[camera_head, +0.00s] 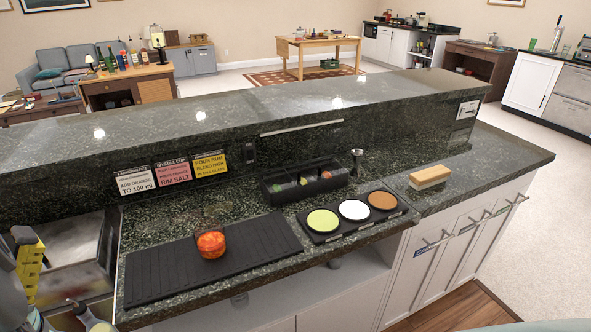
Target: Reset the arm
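My gripper is not visible in the head view, and I see no part of the arm that I can be sure of. A glass with orange-red contents (211,243) stands upright on a black ribbed bar mat (160,279), toward the mat's right half. Nothing is seen touching the glass.
A black tray with green, white and brown discs (330,238), a dark condiment box (305,184), a metal jigger (357,162) and a wood-and-cream block (430,177) stand on the counter. A raised stone ledge (260,107) runs behind. Yellow and dark objects (30,268) crowd the left edge.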

